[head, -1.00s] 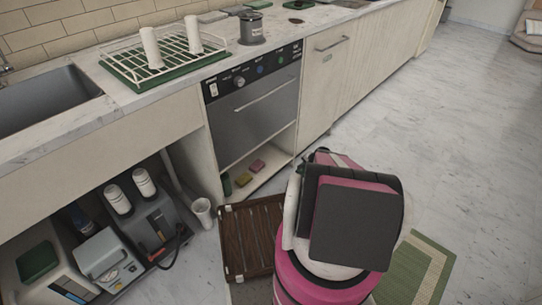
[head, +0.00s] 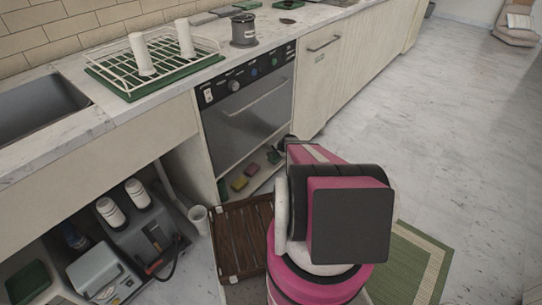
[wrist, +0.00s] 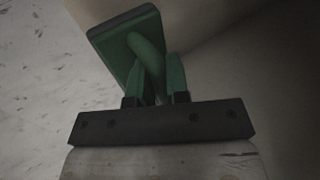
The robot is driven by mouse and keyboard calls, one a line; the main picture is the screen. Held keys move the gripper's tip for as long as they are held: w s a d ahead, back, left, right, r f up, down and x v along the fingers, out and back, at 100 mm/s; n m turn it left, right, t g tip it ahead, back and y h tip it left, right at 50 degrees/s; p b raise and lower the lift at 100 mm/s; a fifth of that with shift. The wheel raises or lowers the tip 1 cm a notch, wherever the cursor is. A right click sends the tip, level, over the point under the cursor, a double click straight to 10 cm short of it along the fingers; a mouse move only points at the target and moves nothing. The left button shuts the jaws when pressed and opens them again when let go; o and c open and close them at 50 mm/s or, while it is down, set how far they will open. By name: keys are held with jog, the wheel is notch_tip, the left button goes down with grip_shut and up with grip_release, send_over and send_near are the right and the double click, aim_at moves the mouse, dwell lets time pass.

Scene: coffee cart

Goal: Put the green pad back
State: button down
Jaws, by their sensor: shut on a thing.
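The green pad (wrist: 115,45) has a flat dark-edged plate and a rounded green handle in the wrist view. My gripper (wrist: 155,78) is shut on its handle, with the pad tilted beyond the fingers. In the head view, a bit of the green pad (head: 273,156) shows at the right end of the low shelf (head: 262,178) under the oven. My arm hides most of the gripper there. I cannot tell whether the pad touches the shelf.
On the shelf sit a pink block (head: 252,169), a yellow block (head: 239,183) and a dark green item (head: 222,188) at the left. A green mat (head: 405,265) lies right.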

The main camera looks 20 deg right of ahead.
aim_at(279, 159)
jog(key=shift+w+a, duration=0.4)
jog(key=shift+w, duration=0.25)
jog(key=shift+w+a, duration=0.4)
jog(key=shift+w, duration=0.2)
jog(key=f, duration=0.3)
jog(key=shift+w+a+f, duration=0.2)
jog(key=shift+w+f, duration=0.05)
jog(key=c, duration=1.1)
grip_release()
jog(key=v, duration=1.2)
jog(key=shift+s+d, duration=0.1)
jog(key=shift+s, duration=0.05)
